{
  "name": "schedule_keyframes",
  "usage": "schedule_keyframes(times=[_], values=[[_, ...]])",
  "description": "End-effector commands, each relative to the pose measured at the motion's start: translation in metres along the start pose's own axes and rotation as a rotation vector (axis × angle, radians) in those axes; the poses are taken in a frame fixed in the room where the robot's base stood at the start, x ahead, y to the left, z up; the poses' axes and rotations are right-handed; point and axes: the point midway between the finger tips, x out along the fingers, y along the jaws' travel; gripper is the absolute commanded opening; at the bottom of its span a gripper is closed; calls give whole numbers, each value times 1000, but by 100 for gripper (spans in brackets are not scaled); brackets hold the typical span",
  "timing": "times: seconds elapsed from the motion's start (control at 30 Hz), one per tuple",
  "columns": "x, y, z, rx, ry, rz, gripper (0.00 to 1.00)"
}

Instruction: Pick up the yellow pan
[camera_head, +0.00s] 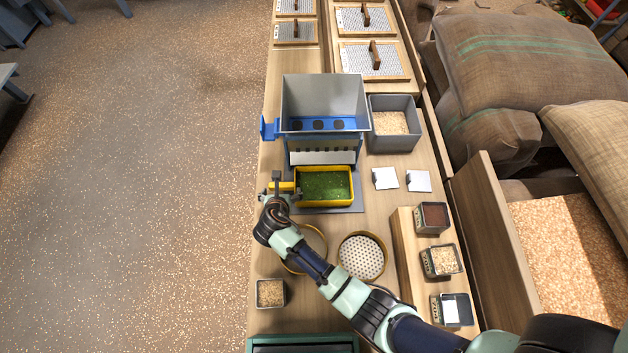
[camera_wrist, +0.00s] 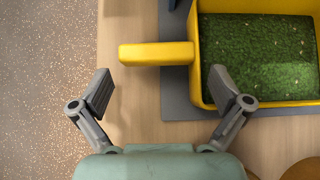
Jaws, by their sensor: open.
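The yellow pan (camera_head: 299,199) sits on a grey base plate below the hopper machine, with a green speckled layer inside. In the wrist view the pan (camera_wrist: 197,60) is at the upper right, and its yellow handle (camera_wrist: 157,53) sticks out to the left over the wood. My gripper (camera_wrist: 162,88) is open and empty.
A hopper machine (camera_head: 325,97) stands behind the pan. A grey bin (camera_head: 392,142) of grain is to its right. Two white cards (camera_head: 418,181) lie right of the pan. A round sieve (camera_head: 361,257) and several small containers are nearer. Open floor lies left of the bench.

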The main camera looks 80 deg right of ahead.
Motion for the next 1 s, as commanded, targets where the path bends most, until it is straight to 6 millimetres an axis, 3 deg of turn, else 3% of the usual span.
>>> schedule_keyframes(times=[0.3, 0.57, 1.0], values=[[48, 1, 0, 2, 1, 0, 100], [51, 2, 2, 2, 0, 1, 100], [51, 1, 1, 2, 2, 1, 28]])
